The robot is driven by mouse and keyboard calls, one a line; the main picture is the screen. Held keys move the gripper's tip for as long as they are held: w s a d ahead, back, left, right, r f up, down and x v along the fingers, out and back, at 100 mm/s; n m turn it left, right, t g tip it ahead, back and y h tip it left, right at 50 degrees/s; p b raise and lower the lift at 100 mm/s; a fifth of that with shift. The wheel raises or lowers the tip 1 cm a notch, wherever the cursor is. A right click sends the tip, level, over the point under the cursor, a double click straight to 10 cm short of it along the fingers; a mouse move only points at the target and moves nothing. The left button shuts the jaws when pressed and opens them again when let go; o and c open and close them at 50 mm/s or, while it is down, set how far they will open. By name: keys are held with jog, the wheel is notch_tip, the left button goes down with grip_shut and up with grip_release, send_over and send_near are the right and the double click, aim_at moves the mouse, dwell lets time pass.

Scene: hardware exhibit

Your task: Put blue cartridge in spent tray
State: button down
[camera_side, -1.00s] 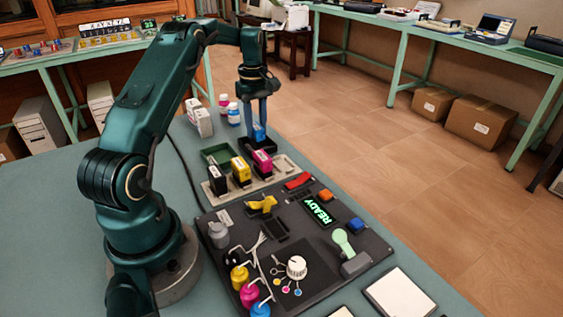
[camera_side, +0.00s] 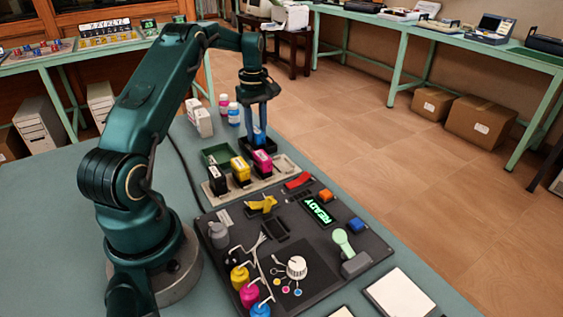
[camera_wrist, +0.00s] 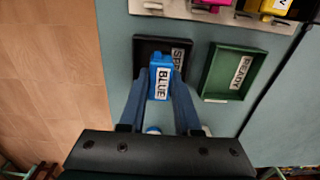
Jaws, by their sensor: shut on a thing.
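The blue cartridge (camera_wrist: 161,64), labelled BLUE, is between the two fingers of my gripper (camera_wrist: 160,82), which is shut on it. It also shows in the side view (camera_side: 259,136), low at my fingertips. The black spent tray (camera_wrist: 145,50) lies under the cartridge in the wrist view, its label partly hidden. In the side view the tray (camera_side: 272,147) is at the cartridge's lower end. I cannot tell whether the cartridge touches the tray floor.
A green tray (camera_wrist: 220,78) labelled READY sits beside the spent tray. Black, yellow (camera_side: 241,170) and magenta (camera_side: 262,160) cartridges stand in a pale rack. White boxes (camera_side: 200,121) and small bottles (camera_side: 234,114) stand near my gripper. The dark panel (camera_side: 300,240) is in front.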

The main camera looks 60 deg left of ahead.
jog(key=shift+c, duration=0.7)
grip_release()
jog(key=shift+r, duration=3.7)
